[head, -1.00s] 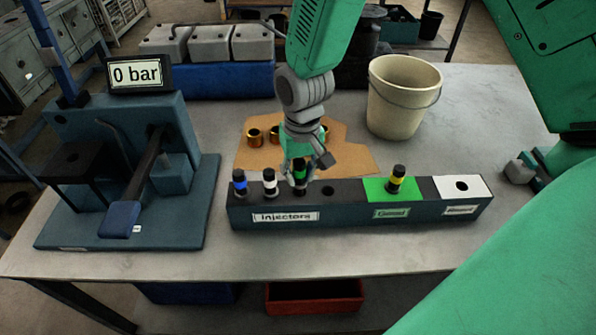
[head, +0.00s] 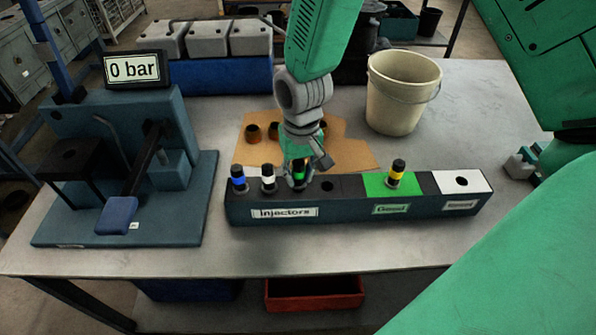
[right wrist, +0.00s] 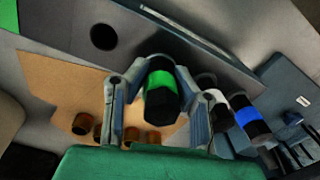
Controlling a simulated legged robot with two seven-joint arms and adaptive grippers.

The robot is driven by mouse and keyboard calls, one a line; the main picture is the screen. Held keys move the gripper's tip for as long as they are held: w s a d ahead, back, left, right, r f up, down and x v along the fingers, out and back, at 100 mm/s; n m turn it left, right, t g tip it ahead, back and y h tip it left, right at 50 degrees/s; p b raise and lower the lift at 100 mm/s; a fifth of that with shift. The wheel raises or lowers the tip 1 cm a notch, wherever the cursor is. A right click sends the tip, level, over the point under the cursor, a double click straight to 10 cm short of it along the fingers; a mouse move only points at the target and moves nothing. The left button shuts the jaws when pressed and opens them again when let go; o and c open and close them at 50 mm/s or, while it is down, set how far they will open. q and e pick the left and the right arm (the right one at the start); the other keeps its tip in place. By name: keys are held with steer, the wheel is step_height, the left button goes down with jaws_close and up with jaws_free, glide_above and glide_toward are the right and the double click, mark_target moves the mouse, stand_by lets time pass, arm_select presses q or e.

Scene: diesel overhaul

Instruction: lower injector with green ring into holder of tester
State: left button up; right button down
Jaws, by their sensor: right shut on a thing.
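The injector with the green ring (right wrist: 160,88) is between the fingers of my right gripper (right wrist: 158,100), which is shut on it. In the head view the right gripper (head: 299,180) points down at the injector rack (head: 345,208), and only a bit of green ring shows. The injector is at its rack place, between the white-ringed injector and an empty hole; whether it is lifted at all I cannot tell. My left gripper is not in view.
A blue-ringed injector (head: 239,180) and a white-ringed one (head: 268,179) stand left of the gripper. A yellow-ringed injector (head: 396,174) stands in the rack's green section. Cardboard (head: 350,155) with brass-coloured parts lies behind. A bucket (head: 400,92) stands at the back right.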

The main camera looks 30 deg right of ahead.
mark_target(298, 163)
steer(key=shift+f, duration=0.35)
stand_by(0.3)
steer(key=c, duration=0.9)
jaws_free()
steer(key=shift+o, duration=0.2)
step_height(298, 163, up, 2)
steer(key=p, duration=0.2)
steer(key=shift+r+p, duration=0.25)
steer(key=shift+p, duration=0.05)
steer(key=shift+r, duration=2.3)
